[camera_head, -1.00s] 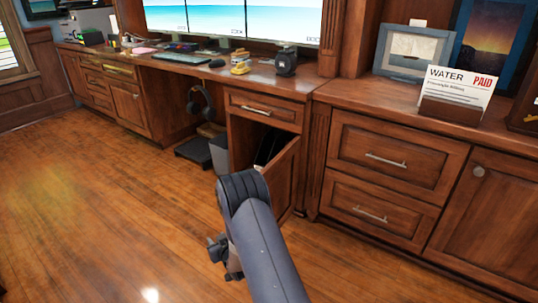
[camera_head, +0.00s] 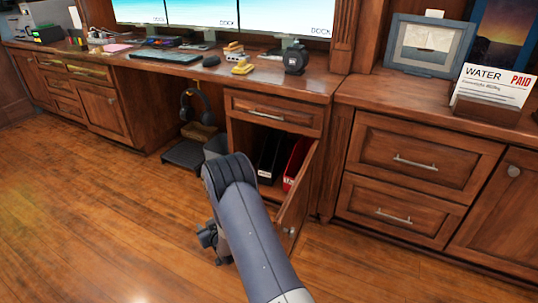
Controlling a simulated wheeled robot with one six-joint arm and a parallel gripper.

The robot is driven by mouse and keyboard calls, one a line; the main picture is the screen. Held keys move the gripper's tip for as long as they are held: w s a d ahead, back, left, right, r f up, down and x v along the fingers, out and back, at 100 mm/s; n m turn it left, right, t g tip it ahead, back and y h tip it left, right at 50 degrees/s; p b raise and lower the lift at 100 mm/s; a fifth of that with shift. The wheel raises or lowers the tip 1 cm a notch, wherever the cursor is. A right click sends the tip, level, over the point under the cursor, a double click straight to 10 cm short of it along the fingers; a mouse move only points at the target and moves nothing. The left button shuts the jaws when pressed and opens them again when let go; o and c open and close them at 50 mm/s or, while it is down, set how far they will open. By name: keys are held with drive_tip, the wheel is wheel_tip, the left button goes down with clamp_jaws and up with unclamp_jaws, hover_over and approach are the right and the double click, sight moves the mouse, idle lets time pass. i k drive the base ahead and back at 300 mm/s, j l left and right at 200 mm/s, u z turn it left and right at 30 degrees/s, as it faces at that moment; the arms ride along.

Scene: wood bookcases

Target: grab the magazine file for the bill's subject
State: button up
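The bill (camera_head: 492,88) is a white card reading "WATER" with a red "PAID", upright in a brown holder on the right counter. A black magazine file (camera_head: 271,155) and a red magazine file (camera_head: 296,163) stand side by side inside the open cabinet under the desk. Any labels on them are not readable, and my arm hides part of the cabinet's lower front. My gripper (camera_head: 211,245) shows only partly, beyond my arm, low in front and to the left of the cabinet. It is apart from the files, and its fingers are not clear.
The open cabinet door (camera_head: 297,195) swings out to the right of the files, close to my arm. A grey bin (camera_head: 216,146) stands left of the cabinet, with a dark low stand (camera_head: 184,156) beside it. The wooden floor (camera_head: 100,220) at left is clear.

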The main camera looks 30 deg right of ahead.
sight(273, 159)
drive_tip(key=i+j+z, duration=0.3)
drive_tip(key=z, duration=0.2)
drive_tip(key=i+j+z, duration=0.65)
drive_tip(key=j+z, duration=0.3)
drive_tip(key=j, duration=0.15)
drive_tip(key=i+j+z, duration=0.45)
drive_tip(key=j, duration=0.35)
drive_tip(key=i+j, duration=0.15)
drive_tip(key=i, duration=0.1)
